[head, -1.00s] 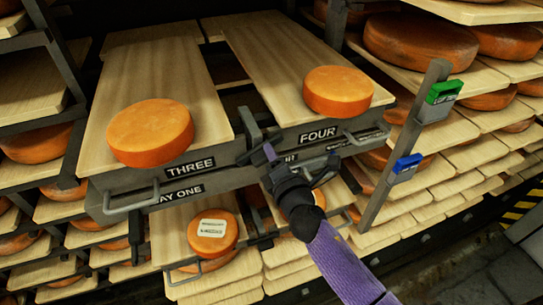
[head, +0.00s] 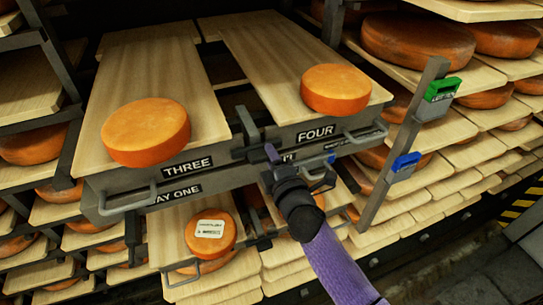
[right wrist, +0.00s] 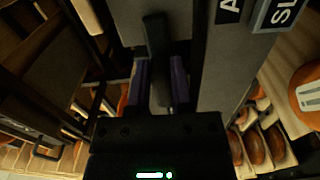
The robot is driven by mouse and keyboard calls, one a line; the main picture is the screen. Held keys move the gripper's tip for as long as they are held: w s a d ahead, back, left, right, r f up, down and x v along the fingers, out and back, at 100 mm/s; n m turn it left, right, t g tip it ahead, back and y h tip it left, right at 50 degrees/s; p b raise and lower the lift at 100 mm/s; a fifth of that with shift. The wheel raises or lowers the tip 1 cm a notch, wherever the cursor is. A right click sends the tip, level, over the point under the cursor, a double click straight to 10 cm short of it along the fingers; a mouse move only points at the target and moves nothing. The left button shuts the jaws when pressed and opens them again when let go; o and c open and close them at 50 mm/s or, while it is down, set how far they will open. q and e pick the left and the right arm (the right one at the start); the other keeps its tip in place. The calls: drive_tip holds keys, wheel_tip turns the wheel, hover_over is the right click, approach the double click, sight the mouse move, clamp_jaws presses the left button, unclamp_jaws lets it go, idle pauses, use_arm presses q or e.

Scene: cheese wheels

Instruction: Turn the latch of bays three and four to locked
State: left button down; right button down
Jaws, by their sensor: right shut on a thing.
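Bay three (head: 188,168) on the left holds a board with an orange cheese wheel. Bay four (head: 316,133) on the right holds another board with a wheel. A dark latch (head: 248,128) sits at the front between the two boards. My right gripper (head: 272,154) is at the front edge beside it, below the FOUR label. In the right wrist view, the purple fingers of my right gripper (right wrist: 160,80) are around a dark latch handle (right wrist: 156,40), which stands roughly upright between them. The gripper partly hides the latch in the head view. My left gripper is not in view.
Bay one (head: 179,193) lies below bay three, with a labelled cheese wheel (head: 210,230) lower down. A grey post (head: 402,155) with a green tag (head: 442,89) and a blue tag (head: 405,162) stands at the right. Pull handles (head: 128,206) jut from the bay fronts.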

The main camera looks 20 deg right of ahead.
drive_tip(key=shift+f, duration=0.1)
drive_tip(key=c, duration=0.5)
unclamp_jaws()
drive_tip(key=shift+s, duration=0.1)
drive_tip(key=s, duration=0.9)
drive_tip(key=shift+s+d, duration=0.2)
drive_tip(key=shift+s, duration=0.2)
